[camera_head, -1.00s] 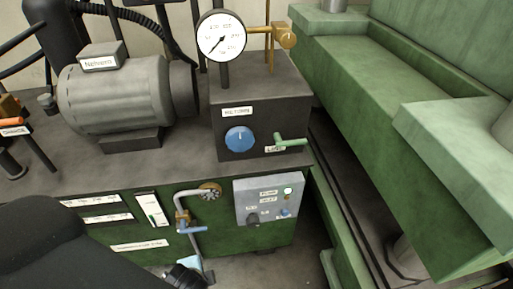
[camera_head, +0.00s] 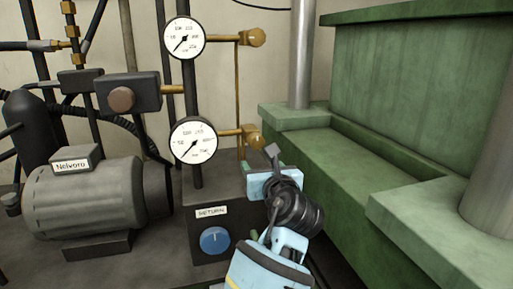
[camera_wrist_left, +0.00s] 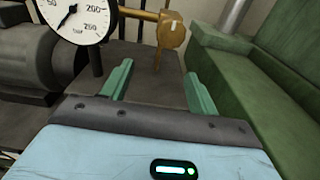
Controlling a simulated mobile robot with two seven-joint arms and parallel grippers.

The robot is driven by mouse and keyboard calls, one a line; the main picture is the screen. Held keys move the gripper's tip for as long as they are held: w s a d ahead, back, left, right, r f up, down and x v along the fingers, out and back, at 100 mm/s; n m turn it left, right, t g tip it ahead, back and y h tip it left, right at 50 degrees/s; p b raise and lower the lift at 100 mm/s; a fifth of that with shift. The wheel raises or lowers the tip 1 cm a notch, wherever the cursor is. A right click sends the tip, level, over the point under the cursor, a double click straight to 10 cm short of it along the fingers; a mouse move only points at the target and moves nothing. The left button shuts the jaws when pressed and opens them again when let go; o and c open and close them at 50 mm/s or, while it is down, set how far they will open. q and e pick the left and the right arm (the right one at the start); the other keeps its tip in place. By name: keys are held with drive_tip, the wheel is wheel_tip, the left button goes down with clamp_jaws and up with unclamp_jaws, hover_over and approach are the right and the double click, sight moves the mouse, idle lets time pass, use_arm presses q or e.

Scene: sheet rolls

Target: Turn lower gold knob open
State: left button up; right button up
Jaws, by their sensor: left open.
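The lower gold knob (camera_head: 253,137) sits at the right end of a brass pipe beside the lower gauge (camera_head: 193,140). In the left wrist view the knob (camera_wrist_left: 172,32) is ahead of the fingertips, with a pale mark on its face. My left gripper (camera_head: 259,161) is just below and in front of the knob in the head view. Its two green fingers (camera_wrist_left: 158,82) are apart with nothing between them, and they do not appear to touch the knob. My right gripper is in neither view.
An upper gauge (camera_head: 184,38) and upper gold knob (camera_head: 254,37) are above. A dark block with a blue RETURN dial (camera_head: 214,240) stands below. A motor (camera_head: 85,200) is at left, and a green press frame (camera_head: 400,110) at right.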

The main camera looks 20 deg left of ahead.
sight(257, 143)
use_arm(q)
drive_tip(key=shift+m+t, duration=0.3)
drive_tip(key=shift+m, duration=0.3)
drive_tip(key=shift+w+a+r, duration=0.5)
drive_tip(key=shift+w+a, duration=0.1)
drive_tip(key=shift+w, duration=0.55)
drive_tip(key=shift+w+a+r, duration=0.55)
drive_tip(key=shift+w+a, duration=0.05)
drive_tip(key=shift+w, duration=0.55)
drive_tip(key=shift+w+a+r, duration=0.5)
drive_tip(key=shift+w+a, duration=0.1)
drive_tip(key=shift+w, duration=0.55)
drive_tip(key=c, duration=1)
